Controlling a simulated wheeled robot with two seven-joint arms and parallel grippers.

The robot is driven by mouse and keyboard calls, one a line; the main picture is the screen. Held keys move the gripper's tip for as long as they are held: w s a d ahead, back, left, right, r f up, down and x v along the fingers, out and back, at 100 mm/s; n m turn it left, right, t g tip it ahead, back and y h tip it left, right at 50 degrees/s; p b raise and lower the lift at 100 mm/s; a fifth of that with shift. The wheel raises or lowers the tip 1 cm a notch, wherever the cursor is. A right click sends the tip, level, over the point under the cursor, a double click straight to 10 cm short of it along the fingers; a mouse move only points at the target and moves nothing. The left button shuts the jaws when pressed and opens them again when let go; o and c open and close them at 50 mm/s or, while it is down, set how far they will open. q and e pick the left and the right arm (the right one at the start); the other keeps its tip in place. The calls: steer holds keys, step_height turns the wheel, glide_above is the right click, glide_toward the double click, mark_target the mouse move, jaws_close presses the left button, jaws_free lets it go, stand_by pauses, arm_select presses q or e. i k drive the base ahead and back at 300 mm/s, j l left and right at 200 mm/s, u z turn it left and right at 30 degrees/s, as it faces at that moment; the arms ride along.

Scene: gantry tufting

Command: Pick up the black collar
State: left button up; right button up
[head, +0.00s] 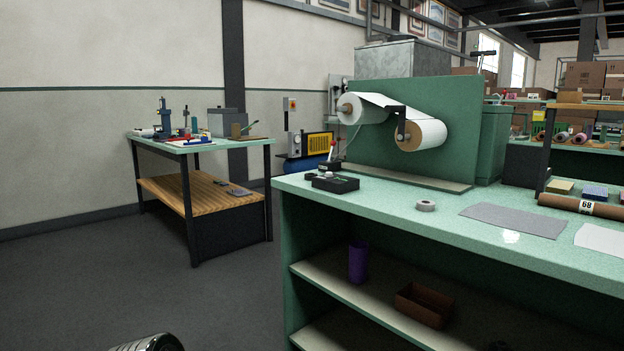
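I cannot make out a black collar for certain. At the left end of the green workbench (480,238) lies a low black block (335,183) with small pale parts on top. A smaller dark piece (311,176) lies just left of it, too small to tell its shape. A grey-white ring (426,205) lies flat on the bench, right of the block. Neither of my grippers is in view; only a ribbed metallic piece, probably part of my arm, shows at the bottom left edge.
A green panel with white rolls (422,134) stands at the bench's back. A grey sheet (514,220) and a brown tube (570,205) lie to the right. The shelf below holds a purple cup (358,262) and brown box (424,304). Open floor (110,275) lies left.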

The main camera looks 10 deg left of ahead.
mark_target(308, 177)
steer(key=z, duration=0.35)
steer(key=i+j+z, duration=0.25)
steer(key=j, duration=0.2)
steer(key=j+z, duration=0.25)
steer(key=j, duration=0.15)
steer(key=i+j+z, duration=0.25)
steer(key=j, duration=0.25)
steer(key=k, duration=0.1)
